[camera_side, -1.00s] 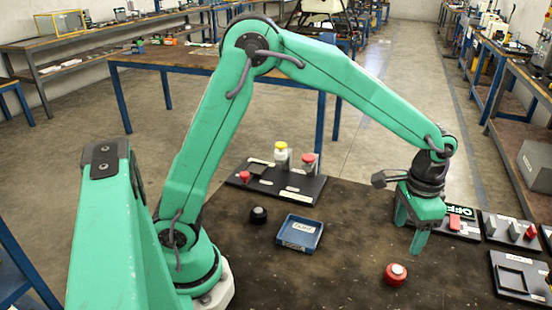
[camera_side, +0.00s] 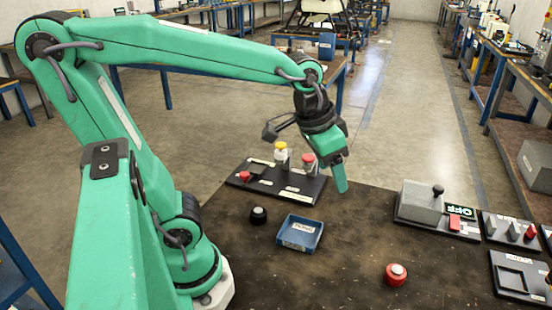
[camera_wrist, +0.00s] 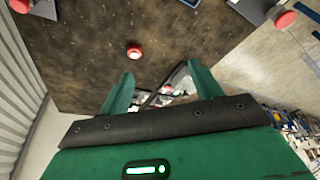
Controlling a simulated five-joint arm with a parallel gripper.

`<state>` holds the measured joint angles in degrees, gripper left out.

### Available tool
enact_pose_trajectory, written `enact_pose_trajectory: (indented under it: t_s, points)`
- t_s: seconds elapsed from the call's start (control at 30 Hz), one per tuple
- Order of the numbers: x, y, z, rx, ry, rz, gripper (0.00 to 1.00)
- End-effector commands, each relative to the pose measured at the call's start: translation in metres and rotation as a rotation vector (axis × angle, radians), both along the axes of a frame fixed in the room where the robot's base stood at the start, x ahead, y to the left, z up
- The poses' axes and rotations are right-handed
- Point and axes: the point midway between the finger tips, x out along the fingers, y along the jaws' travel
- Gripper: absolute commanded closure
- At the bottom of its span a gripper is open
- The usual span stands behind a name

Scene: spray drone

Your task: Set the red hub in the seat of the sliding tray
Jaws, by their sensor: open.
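The red hub (camera_side: 396,274), a round red piece with a pale top, stands alone on the dark table at the front right. It also shows in the wrist view (camera_wrist: 134,53), beyond my fingers. A black frame with a grey plate and a square outline (camera_side: 520,272), at the right edge, looks like the sliding tray; its far right part is cut off. My gripper (camera_side: 341,187) is raised near the table's back edge, well away from the hub. In the wrist view my gripper (camera_wrist: 161,88) has its fingers apart, and I see nothing held.
A grey box (camera_side: 421,202) and switches (camera_side: 507,229) line the right. The table around the hub is clear.

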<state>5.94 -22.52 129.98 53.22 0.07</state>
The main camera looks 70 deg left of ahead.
Motion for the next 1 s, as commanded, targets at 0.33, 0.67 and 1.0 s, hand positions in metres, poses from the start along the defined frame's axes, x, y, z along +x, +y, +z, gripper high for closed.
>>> enact_pose_trajectory:
  t_s: [0.33,0.67,1.0]
  points:
    - [-0.055,0.025,0.002,-0.008,-0.121,0.081,0.36]
    - [-0.071,0.031,-0.002,-0.009,-0.155,0.105,0.36]
    - [-0.071,0.031,-0.002,-0.008,-0.154,0.104,0.32]
